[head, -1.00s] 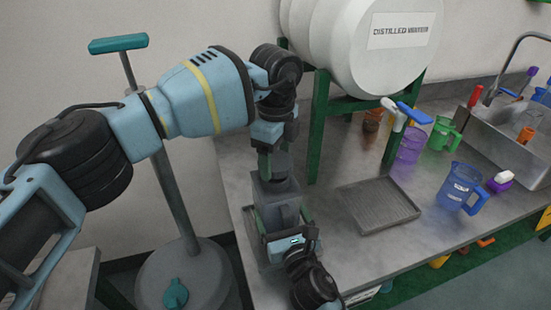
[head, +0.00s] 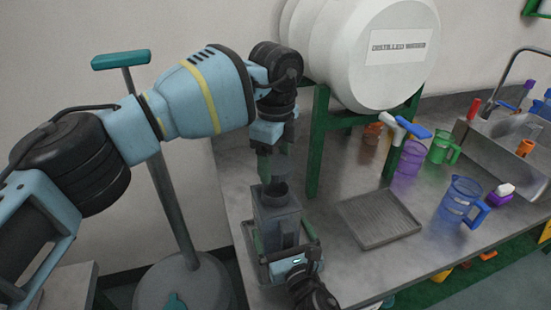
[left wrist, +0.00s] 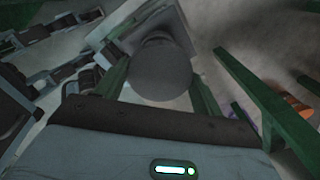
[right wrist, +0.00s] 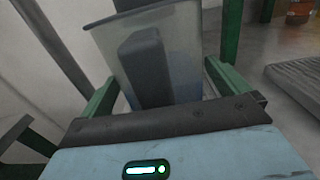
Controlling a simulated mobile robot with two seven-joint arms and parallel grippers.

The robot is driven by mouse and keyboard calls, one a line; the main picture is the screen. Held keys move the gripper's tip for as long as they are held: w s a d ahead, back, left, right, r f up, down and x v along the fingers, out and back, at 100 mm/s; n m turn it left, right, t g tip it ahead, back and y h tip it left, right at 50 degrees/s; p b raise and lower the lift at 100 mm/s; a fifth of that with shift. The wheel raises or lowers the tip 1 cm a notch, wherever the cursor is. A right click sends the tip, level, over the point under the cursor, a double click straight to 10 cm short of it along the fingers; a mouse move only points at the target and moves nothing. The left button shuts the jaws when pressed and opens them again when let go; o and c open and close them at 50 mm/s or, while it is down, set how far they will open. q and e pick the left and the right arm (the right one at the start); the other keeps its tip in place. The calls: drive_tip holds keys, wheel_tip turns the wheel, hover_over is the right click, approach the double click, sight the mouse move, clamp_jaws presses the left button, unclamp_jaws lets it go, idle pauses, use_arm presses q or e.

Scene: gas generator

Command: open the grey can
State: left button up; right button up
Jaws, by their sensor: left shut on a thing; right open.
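The grey can (head: 266,212) stands upright on the bench's left end, its round neck (head: 276,190) showing on top. My left gripper (head: 275,172) is above the neck, shut on the grey cap (head: 284,160). The cap appears lifted clear of the neck. In the left wrist view the cap (left wrist: 160,74) is a round disc between the green fingers, with the can's top partly hidden behind it. My right gripper (head: 282,238) is low at the can's near side, open, with one finger on each side. The right wrist view shows the can's body and handle (right wrist: 146,65) between the fingers.
A grey ribbed tray (head: 378,220) lies right of the can. A green stand (head: 318,140) holds a white distilled water barrel (head: 375,50) close behind. Blue, green and purple jugs and a sink stand further right. A teal-handled post (head: 165,170) stands left of the bench.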

use_arm(q)
drive_tip(key=shift+f, duration=0.65)
use_arm(e)
drive_tip(key=v, duration=1.1)
